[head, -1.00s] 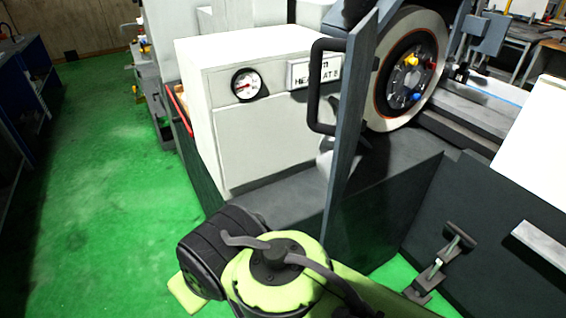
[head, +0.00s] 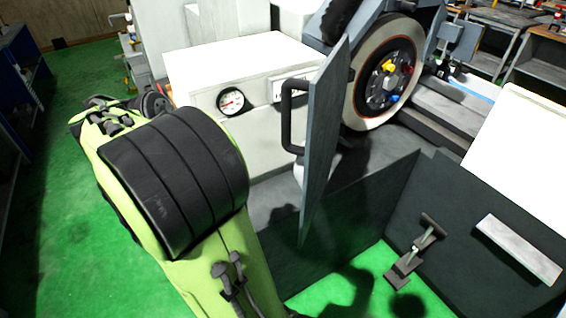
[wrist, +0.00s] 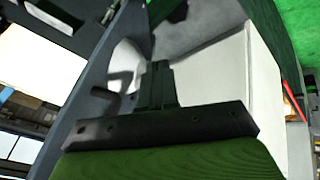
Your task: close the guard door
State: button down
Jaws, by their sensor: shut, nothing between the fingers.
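The guard door (head: 322,140) is a thin grey panel, seen nearly edge-on in the head view. It stands open, out from the machine in front of the grinding wheel (head: 385,75). Its black bar handle (head: 289,115) is on the face turned to the left, towards the white cabinet. In the wrist view the door (wrist: 95,95) runs diagonally on the left. My gripper (wrist: 157,72) is shut and empty there, to the right of the door panel, with the white cabinet behind it. I cannot make out its fingers in the head view, and cannot tell its distance from the handle.
The white cabinet (head: 245,85) with a round gauge (head: 231,102) stands left of the door. A dark low wall (head: 465,225) and a white panel (head: 520,150) are at the right. Green floor (head: 55,190) is open at the left.

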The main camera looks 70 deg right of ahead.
jog(key=s+d+r+m+g+y+p, duration=0.1)
jog(key=s+d+r+m+g+p, duration=0.1)
jog(key=s+d+m+g, duration=0.15)
jog(key=s+r+b+x, duration=0.1)
jog(key=b+x, duration=0.3)
jog(key=x, duration=0.8)
jog(key=shift+s+a+t, duration=0.2)
jog(key=shift+s+t, duration=0.15)
jog(key=shift+s, duration=0.3)
